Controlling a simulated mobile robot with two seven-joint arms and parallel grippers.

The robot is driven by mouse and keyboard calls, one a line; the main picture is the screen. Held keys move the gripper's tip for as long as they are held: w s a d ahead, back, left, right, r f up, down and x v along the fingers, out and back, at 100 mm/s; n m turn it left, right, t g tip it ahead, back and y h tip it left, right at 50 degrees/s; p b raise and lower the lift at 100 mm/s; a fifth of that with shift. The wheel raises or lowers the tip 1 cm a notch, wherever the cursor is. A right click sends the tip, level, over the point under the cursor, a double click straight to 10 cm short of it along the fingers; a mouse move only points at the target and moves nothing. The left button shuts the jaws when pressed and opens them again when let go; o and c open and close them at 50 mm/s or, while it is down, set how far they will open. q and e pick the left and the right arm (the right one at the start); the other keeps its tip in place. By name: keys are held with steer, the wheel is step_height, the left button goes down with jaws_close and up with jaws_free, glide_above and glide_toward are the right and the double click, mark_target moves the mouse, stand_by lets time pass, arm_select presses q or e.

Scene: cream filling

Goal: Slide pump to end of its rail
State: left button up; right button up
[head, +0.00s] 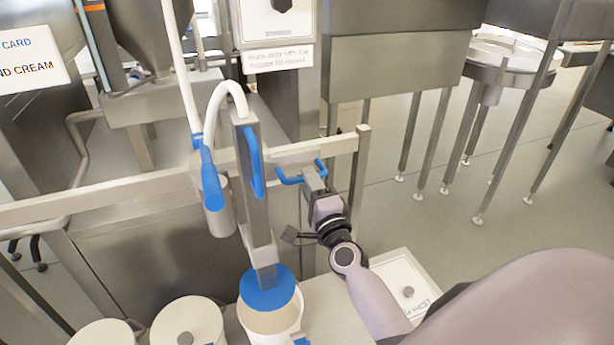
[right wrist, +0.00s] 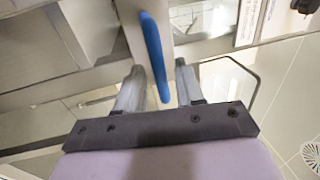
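The pump (head: 258,205) is an upright steel column with a blue side handle (head: 254,162) and a white hose at its top. It stands at the horizontal steel rail (head: 110,193), left of the rail's right end post. The blue disc (head: 267,289) at its foot is over the mouth of a white tub (head: 268,322). My right gripper (head: 304,172) is open, to the right of the handle and apart from it in the head view. In the right wrist view the blue handle (right wrist: 154,52) shows between and beyond the open fingers. My left gripper is not in view.
The rail's end post (head: 358,165) stands close to the right of my right gripper. White lidded tubs (head: 188,325) stand at the lower left. Steel machines stand behind the rail. Open floor (head: 440,225) lies to the right.

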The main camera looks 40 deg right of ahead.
steer(key=shift+x, duration=0.95)
jaws_close()
steer(key=s+d+b, duration=0.2)
steer(key=d+b, duration=0.3)
steer(key=d, duration=0.6)
steer(key=s+d+b, duration=0.3)
steer(key=d+b, duration=0.2)
steer(key=d, duration=0.6)
steer(key=shift+s+d, duration=0.25)
steer(key=shift+d, duration=0.1)
steer(key=shift+r, duration=0.1)
